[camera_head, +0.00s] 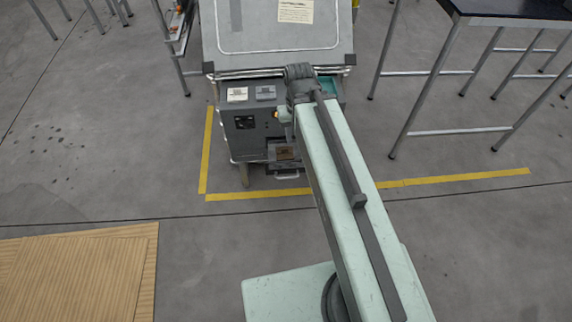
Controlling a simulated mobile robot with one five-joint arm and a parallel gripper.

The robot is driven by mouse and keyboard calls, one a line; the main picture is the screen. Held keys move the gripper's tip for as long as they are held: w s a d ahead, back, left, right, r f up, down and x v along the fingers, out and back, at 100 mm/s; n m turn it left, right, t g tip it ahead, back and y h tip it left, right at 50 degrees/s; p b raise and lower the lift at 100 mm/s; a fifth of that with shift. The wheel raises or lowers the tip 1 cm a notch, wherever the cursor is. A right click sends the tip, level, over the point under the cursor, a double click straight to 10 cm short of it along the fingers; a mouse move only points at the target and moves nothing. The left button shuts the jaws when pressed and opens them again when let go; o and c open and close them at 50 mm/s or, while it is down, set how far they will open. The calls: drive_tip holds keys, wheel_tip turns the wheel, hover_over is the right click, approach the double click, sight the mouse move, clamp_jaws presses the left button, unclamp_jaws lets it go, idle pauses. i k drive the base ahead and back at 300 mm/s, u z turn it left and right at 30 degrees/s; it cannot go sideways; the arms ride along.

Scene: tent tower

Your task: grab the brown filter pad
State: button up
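A small brown patch, which looks like the brown filter pad (285,154), sits in the low open tray (284,175) at the front of the grey machine (244,137). It is small in the picture, and its right side is close to my arm's outline. My pale green arm reaches from the bottom right up to the machine, with its dark far joint over the machine's front ledge. My gripper's fingers do not show; the arm seems to hide them. I cannot tell how far they are from the pad.
A white block (237,94) and a grey block (266,92) lie on the machine's ledge. Yellow floor tape (258,195) runs around the machine. Metal-legged tables (515,22) stand at the right. A brown board (75,275) lies at lower left. The floor between is clear.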

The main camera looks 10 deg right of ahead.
sight(282, 153)
drive_tip(key=u, duration=3.95)
drive_tip(key=k, duration=0.8)
drive_tip(key=z, duration=1.45)
drive_tip(key=i, duration=1)
